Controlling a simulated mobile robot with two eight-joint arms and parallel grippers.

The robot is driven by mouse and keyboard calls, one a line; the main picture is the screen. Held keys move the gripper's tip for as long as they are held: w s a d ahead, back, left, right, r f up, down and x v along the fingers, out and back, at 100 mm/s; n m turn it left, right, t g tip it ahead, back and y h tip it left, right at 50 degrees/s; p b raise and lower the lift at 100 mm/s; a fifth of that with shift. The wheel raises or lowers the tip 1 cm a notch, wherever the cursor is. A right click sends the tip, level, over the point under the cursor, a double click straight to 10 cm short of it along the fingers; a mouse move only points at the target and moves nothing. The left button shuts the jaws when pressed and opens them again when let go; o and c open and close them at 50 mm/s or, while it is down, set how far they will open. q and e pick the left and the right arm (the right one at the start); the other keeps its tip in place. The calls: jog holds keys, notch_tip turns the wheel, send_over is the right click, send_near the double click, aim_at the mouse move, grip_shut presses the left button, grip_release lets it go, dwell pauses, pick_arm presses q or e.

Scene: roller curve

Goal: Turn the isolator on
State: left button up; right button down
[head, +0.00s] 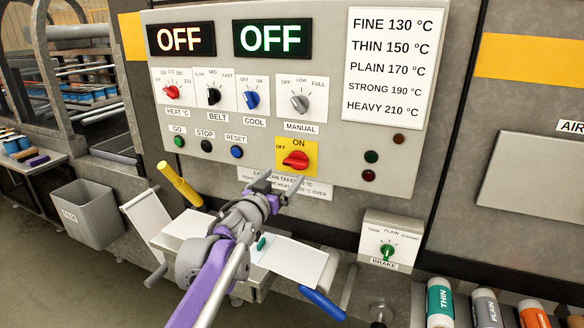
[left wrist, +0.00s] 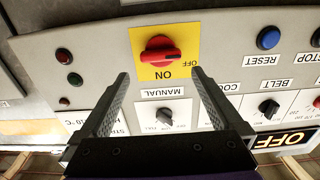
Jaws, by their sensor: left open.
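The isolator is a red rotary knob (head: 295,160) on a yellow plate (head: 283,169) marked OFF at the left and ON at the top. Its handle lies roughly level, on the OFF side. My left gripper (head: 279,184) is open and empty, just below the knob in the head view. In the left wrist view the panel is upside down, and the red knob (left wrist: 158,51) shows beyond and between my two open fingertips (left wrist: 159,73), with OFF at its right and ON below. The fingers appear apart from the knob. My right gripper is not in view.
Above the isolator are the heat (head: 171,91), belt (head: 214,96), cool (head: 251,99) and manual (head: 300,103) knobs. GO, STOP and RESET (head: 236,152) buttons sit to its left. A yellow handle (head: 180,184) sticks out at left. The brake box (head: 388,245) stands lower right.

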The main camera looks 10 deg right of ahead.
aim_at(294, 165)
pick_arm(q)
jog(key=p+x, duration=0.1)
jog(key=x, duration=0.6)
jog(key=shift+w+d, duration=0.1)
jog(key=shift+w, duration=0.15)
jog(key=c, duration=1.1)
jog(key=shift+o, duration=0.2)
